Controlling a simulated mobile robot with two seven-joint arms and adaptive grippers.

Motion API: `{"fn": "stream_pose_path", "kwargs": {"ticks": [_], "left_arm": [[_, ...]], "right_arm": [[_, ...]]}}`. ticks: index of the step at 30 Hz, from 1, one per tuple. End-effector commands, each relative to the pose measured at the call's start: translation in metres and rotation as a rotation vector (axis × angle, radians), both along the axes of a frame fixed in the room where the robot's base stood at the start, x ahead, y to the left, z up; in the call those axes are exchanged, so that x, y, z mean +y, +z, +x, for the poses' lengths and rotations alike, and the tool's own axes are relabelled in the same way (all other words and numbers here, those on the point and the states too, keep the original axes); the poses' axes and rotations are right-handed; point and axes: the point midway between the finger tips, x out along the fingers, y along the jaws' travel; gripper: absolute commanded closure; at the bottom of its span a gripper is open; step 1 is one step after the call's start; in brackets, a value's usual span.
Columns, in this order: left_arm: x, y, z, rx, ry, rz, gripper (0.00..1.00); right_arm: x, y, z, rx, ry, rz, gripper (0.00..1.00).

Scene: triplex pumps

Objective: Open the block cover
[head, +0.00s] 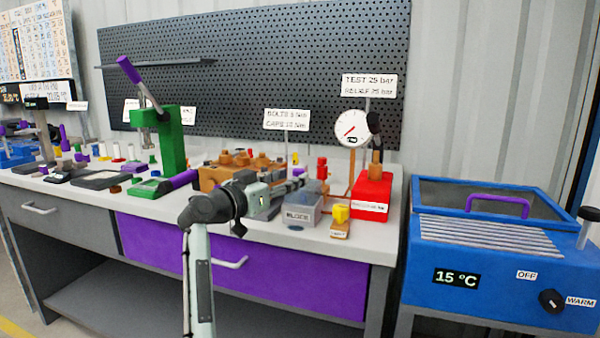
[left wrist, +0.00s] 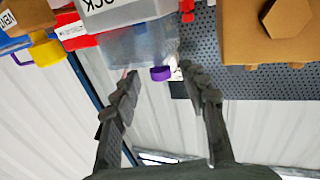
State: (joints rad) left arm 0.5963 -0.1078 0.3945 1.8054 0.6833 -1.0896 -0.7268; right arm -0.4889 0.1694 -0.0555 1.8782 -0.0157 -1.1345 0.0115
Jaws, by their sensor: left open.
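The block cover (head: 312,201) is a clear, see-through box on the workbench, with a white label (head: 297,216) reading BLOCK on its front. In the left wrist view the clear cover (left wrist: 137,45) fills the upper middle, and a small purple tab (left wrist: 161,73) shows at its edge. My left gripper (head: 300,184) is at the cover's upper left in the head view. Its two fingers (left wrist: 157,70) are apart, with the purple tab in the gap between the tips. I cannot tell whether they touch it. My right gripper is not in view.
A brown pump block (head: 215,178) stands left of the cover. A yellow-knobbed valve (head: 341,214) and a red test unit (head: 372,195) with a gauge (head: 352,128) stand close on the right. A green press (head: 170,140) is further left, a blue bath (head: 490,262) far right.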

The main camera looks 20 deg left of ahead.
Motion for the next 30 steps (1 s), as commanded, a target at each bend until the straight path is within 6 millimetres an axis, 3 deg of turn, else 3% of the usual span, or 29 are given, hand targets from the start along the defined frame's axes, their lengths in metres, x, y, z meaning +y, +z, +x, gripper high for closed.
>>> {"fn": "stream_pose_path", "kwargs": {"ticks": [7, 17, 28, 30], "left_arm": [[-0.011, 0.0, 0.029, 0.002, 0.0, -0.002, 0.56], [-0.013, 0.0, 0.034, 0.001, 0.0, 0.001, 0.56], [-0.013, 0.0, 0.034, 0.001, 0.0, 0.001, 1.0], [-0.013, 0.0, 0.034, 0.001, 0.0, 0.001, 1.0]], "right_arm": [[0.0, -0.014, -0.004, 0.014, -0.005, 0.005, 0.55], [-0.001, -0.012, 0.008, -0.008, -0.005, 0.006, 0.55], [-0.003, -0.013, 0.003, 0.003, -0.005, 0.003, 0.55], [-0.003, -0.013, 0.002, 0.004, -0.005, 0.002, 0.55]]}}
